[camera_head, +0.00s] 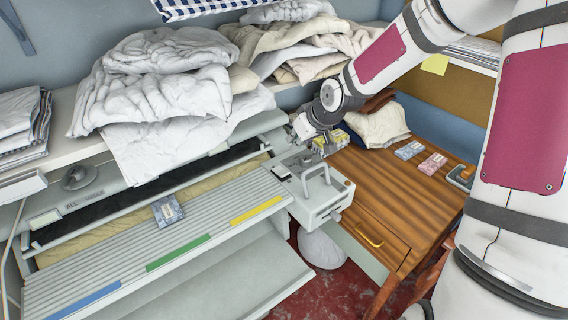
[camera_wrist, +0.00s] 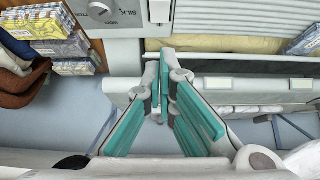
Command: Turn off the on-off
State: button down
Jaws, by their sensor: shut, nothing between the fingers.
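The rotary ironer's grey control box (camera_head: 322,199) is at the ironer's right end in the head view, with a curved handle on top and small controls on its front. I cannot tell which control is the on-off. In the wrist view, part of a grey panel (camera_wrist: 125,22) shows at the top left, with a round dial (camera_wrist: 98,10) and fabric labels including SILK. My gripper (camera_head: 306,127) is above and behind the box in the head view. Its teal-padded fingers (camera_wrist: 166,82) are shut and empty in the wrist view, apart from the panel.
White laundry (camera_head: 155,85) is heaped on the ironer's top shelf. A wooden desk (camera_head: 375,190) stands to the right, with folded clothes (camera_head: 380,127) and small patterned packs (camera_head: 433,163). A patterned pack (camera_head: 168,210) lies on the ironer. Stacked boxes (camera_wrist: 60,45) are left in the wrist view.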

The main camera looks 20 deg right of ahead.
jog(key=shift+f, duration=0.1)
jog(key=b, duration=0.2)
send_over(280, 171)
jog(key=s, duration=0.2)
jog(key=f, duration=0.8)
jog(key=shift+w+d, duration=0.2)
jog(key=shift+w, duration=0.05)
jog(key=shift+s+d+f, duration=0.1)
jog(key=shift+s+f, duration=0.1)
jog(key=shift+f, duration=0.9)
jog(key=shift+f+p, duration=0.35)
jog(key=shift+f, duration=0.5)
jog(key=shift+s+d+f, duration=0.2)
jog(key=shift+s+f, duration=0.2)
jog(key=shift+f, duration=0.15)
jog(key=shift+r, duration=0.1)
jog(key=shift+w, duration=0.15)
